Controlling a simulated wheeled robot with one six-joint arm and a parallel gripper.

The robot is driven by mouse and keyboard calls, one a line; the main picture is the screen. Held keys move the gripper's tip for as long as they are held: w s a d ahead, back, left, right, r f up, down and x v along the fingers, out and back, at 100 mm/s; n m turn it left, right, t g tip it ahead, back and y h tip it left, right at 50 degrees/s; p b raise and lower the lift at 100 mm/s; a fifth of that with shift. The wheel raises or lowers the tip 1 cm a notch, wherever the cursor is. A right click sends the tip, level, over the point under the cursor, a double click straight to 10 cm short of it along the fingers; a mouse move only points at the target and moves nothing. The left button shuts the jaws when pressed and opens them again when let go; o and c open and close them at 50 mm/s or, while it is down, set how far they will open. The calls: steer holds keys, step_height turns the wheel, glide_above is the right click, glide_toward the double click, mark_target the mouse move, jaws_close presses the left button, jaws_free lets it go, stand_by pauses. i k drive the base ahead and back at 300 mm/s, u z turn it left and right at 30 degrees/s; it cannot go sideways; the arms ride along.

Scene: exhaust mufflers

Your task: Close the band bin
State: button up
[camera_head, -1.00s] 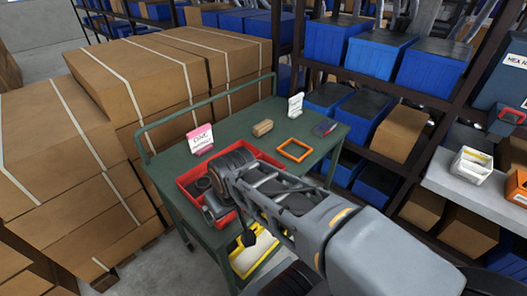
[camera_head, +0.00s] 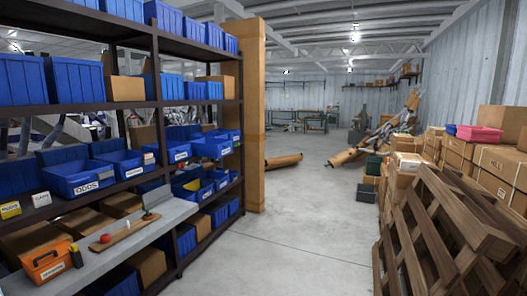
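Several open-topped blue bins stand on the middle shelf level at left. One is a blue bin labelled "ODDS" (camera_head: 85,188), with a raised blue panel behind it. To its right are a second blue bin (camera_head: 122,166), a third blue bin (camera_head: 168,155) and a fourth blue bin (camera_head: 212,149). My gripper is not in view.
Wooden pallets (camera_head: 440,235) lean at right near stacked cartons (camera_head: 500,165). The concrete floor (camera_head: 290,235) between is clear.

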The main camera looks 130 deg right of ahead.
mark_target(208, 147)
steer(key=z, duration=0.7)
steer(key=k, duration=0.95)
steer(key=z, duration=1.85)
steer(key=i, duration=1)
steer(key=z, duration=1.3)
steer(key=i, duration=0.9)
steer(key=z, duration=0.3)
steer(key=k, duration=0.4)
steer(key=z, duration=0.85)
steer(key=i, duration=1.75)
steer(key=u, duration=0.7)
steer(key=i, duration=0.8)
steer(key=u, duration=0.9)
